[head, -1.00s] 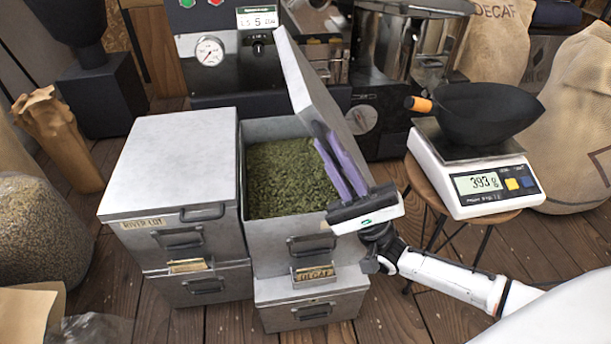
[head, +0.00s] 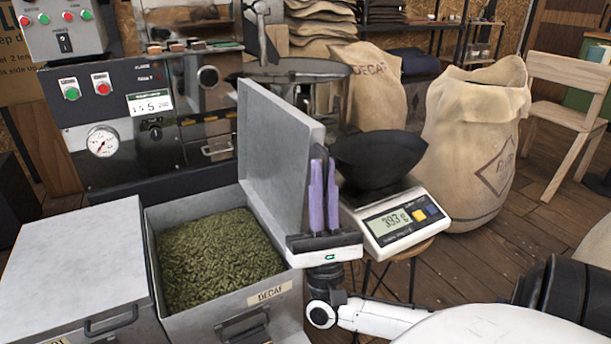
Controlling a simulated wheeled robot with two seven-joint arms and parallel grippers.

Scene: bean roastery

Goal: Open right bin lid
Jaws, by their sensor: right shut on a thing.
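The right bin (head: 285,305) is a grey metal box with a DECAF label, filled with green beans. Its lid (head: 275,150) is raised and stands steeply, close to upright, along the bin's right side. My right gripper (head: 319,170) has purple fingers that point up at the lid's near right edge. It is shut on the lid, though the lid and fingers partly hide the contact. My left gripper is not in view.
The closed left bin (head: 75,265) stands beside the open one. A scale (head: 395,220) with a black pan (head: 375,160) sits on a stool close right of my gripper. A roaster panel (head: 110,110) is behind the bins. Sacks (head: 470,140) stand at the right.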

